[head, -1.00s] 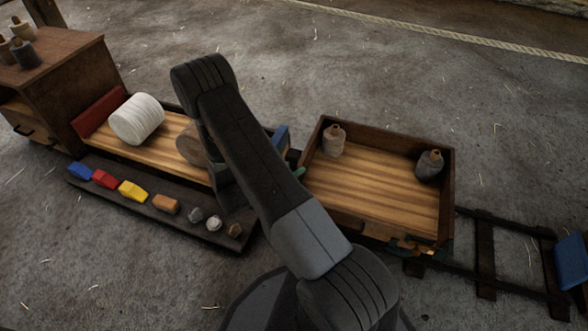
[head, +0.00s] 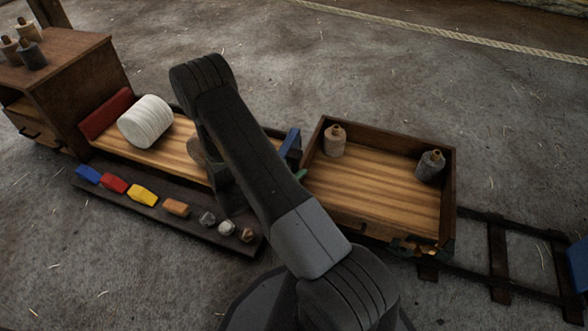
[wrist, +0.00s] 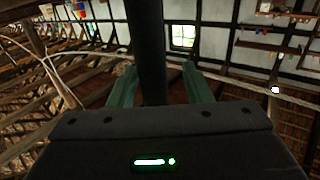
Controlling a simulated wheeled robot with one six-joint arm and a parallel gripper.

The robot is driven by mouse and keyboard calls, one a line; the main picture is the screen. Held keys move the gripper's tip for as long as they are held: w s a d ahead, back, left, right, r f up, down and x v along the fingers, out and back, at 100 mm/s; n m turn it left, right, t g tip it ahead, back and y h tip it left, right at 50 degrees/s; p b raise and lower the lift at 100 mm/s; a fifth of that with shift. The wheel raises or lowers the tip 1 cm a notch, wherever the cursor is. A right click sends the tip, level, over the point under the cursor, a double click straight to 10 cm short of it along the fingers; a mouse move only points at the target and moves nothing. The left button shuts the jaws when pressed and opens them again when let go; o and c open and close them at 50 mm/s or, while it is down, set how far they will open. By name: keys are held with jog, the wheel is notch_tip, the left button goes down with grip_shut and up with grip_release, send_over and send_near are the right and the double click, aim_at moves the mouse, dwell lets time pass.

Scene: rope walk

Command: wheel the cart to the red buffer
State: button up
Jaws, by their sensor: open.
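The cart (head: 375,198) is an open wooden tray on rails, right of my arm in the head view. It carries a pale bobbin (head: 335,140) and a dark grey bobbin (head: 430,165). A red block (head: 105,114) stands at the far left end of a wooden bed; I cannot tell whether it is the red buffer. My gripper's green fingers (wrist: 157,88) are open in the wrist view, with a dark upright bar (wrist: 147,45) between them; contact cannot be told. In the head view my arm hides most of the gripper, near the cart's left side.
Rails (head: 498,255) run right to a blue buffer (head: 578,262). A cabinet (head: 70,85) with bobbins stands far left.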

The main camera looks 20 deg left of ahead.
jog(key=p+v, duration=0.3)
jog(key=v, duration=1.1)
jog(key=shift+w+d, duration=0.1)
jog(key=shift+w, duration=0.05)
jog(key=b+x, duration=0.3)
jog(key=x, duration=1.1)
jog(key=shift+d, duration=0.1)
